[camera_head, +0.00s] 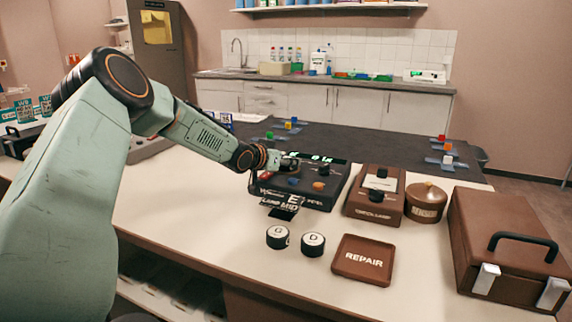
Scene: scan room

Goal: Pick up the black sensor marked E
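Two round black sensors with white tops, marked G (278,237) and D (313,244), stand apart on the pale table. A white E (293,199) shows at the front of a dark device (320,196), close below my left gripper. I cannot tell the outline of the piece bearing the E. My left arm reaches in from the left, and its dark gripper (276,188) is over the front left part of the device. The fingers blend into the dark device, so their opening and any contact are unclear. My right gripper is not in view.
A brown REPAIR tray (348,272) lies empty at the front. A brown box unit (374,207), a round brown tin (426,203) and a brown case (505,240) with a black handle stand to the right. The table front around the tray is clear.

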